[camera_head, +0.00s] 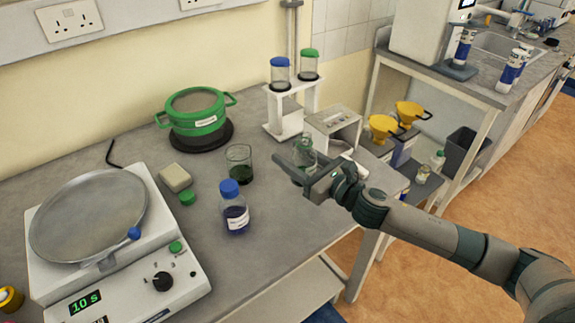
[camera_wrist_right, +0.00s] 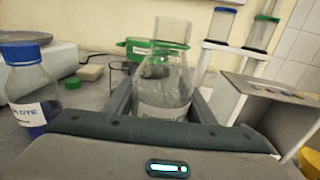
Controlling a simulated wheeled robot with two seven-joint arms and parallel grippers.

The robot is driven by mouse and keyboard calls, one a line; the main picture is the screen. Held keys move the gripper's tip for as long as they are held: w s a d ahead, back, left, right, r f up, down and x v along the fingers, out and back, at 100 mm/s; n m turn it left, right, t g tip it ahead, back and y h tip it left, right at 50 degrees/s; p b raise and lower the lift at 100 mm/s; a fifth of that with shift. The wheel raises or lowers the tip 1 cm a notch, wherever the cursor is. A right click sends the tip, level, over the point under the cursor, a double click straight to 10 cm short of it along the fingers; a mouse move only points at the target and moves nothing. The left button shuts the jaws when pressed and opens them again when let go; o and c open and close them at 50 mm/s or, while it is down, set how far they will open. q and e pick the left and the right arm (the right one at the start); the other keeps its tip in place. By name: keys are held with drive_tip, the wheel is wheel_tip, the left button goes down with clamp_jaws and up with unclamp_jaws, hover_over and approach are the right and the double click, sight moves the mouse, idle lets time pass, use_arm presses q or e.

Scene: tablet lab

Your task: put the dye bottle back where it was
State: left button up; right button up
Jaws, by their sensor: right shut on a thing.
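My right gripper (camera_head: 303,170) is shut on an open, clear glass bottle (camera_head: 305,151), above the right part of the bench. The bottle is roughly upright between the fingers in the right wrist view (camera_wrist_right: 165,88); its white label is partly hidden and unreadable. I cannot tell whether its base touches the bench. A blue-capped bottle of dark blue liquid (camera_head: 235,212) stands upright on the bench, left of the gripper. Its label seems to end in "DYE" in the right wrist view (camera_wrist_right: 30,95). My left gripper is not in view.
A beaker of dark green liquid (camera_head: 239,168), a green cap (camera_head: 187,198) and a beige block (camera_head: 174,178) are left of the gripper. A white stand with capped jars (camera_head: 283,122) and a grey-white box (camera_head: 332,125) are behind it. A shaker (camera_head: 130,285) stands far left.

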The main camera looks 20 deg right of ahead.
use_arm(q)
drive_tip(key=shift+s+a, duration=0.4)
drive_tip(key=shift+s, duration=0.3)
use_arm(e)
drive_tip(key=shift+w+a+f, duration=0.4)
drive_tip(key=shift+w+a, duration=0.05)
drive_tip(key=shift+a, duration=0.1)
drive_tip(key=shift+f, duration=0.1)
wheel_tip(320, 180, down, 3)
drive_tip(key=shift+f, duration=0.15)
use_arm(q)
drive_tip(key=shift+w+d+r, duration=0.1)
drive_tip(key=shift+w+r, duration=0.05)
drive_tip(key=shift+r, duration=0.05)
use_arm(e)
drive_tip(key=shift+f, duration=0.25)
drive_tip(key=shift+f, duration=0.1)
drive_tip(key=o, duration=1.3)
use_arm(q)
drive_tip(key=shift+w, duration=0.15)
use_arm(e)
drive_tip(key=shift+s, duration=0.1)
